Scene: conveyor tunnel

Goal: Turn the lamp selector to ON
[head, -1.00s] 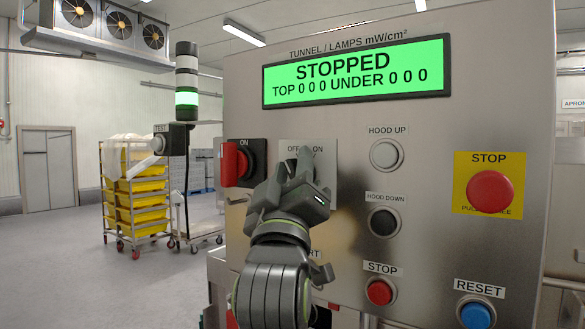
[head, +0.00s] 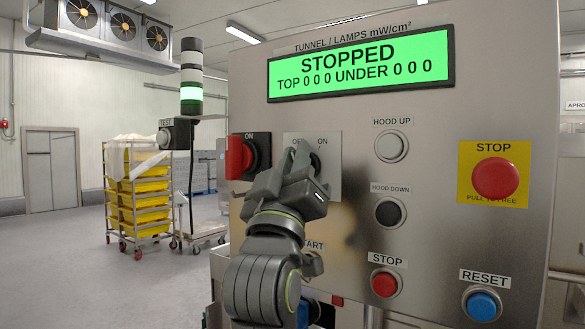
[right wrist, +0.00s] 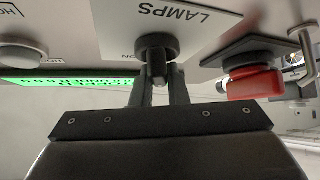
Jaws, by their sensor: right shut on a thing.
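The lamp selector (right wrist: 155,47) is a round black knob with a raised grip on a white plate marked LAMPS (right wrist: 190,20). In the head view the plate (head: 333,150) carries OFF and ON marks, and part of the black knob shows beside my fingers. My right gripper (head: 300,160) is at the knob, shut on its grip. In the right wrist view its two fingers (right wrist: 158,88) reach up to either side of the grip. Which mark the knob points to is hard to tell. My left gripper is out of view.
A red rotary switch (head: 240,157) sits close left of the plate. HOOD UP (head: 391,146), HOOD DOWN (head: 389,212) and red STOP (head: 384,283) buttons are to the right, with the emergency stop (head: 495,178) farther right. The green display (head: 360,65) reads STOPPED.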

